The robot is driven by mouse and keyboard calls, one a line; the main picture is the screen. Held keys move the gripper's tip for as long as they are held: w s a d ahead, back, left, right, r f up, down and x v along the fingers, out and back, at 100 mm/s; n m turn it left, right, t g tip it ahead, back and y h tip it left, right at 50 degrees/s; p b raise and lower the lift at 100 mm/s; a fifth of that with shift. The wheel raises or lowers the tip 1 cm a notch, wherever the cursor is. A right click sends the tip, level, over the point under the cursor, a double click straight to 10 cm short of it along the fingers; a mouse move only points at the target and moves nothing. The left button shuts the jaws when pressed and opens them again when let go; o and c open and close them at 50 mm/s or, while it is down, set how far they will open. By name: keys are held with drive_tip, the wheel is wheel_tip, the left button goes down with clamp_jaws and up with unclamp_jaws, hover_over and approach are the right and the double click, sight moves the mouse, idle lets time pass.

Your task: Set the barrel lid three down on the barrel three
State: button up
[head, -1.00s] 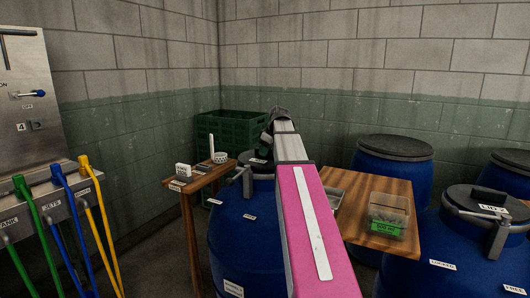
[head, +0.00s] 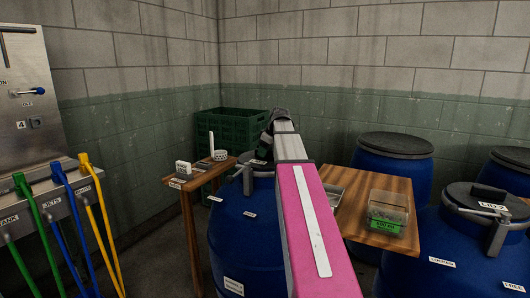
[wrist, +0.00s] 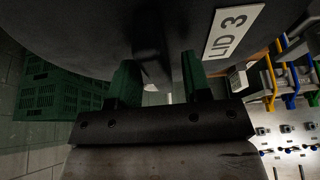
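Barrel three, which I take to be the blue barrel (head: 230,240) in the middle of the head view, stands partly hidden behind my arm. The dark barrel lid three (wrist: 75,25) fills the top of the wrist view, close up, with a white "LID 3" label. My gripper (wrist: 160,78) has its two green fingers apart, on either side of the lid's dark handle (wrist: 150,45). I cannot tell whether both fingers press on the handle. In the head view my gripper (head: 265,147) is at the top of this barrel. The seating of the lid is hidden.
A wooden table with a clear bin (head: 388,208) is right of my arm. Other lidded blue barrels (head: 392,170) stand to the right. A small side table (head: 205,178) and a green crate (head: 235,128) are behind left. A panel with coloured hoses (head: 100,215) is far left.

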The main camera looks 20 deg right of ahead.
drive_tip(key=v, duration=1.3)
drive_tip(key=shift+r, duration=0.2)
drive_tip(key=shift+w+a, duration=0.1)
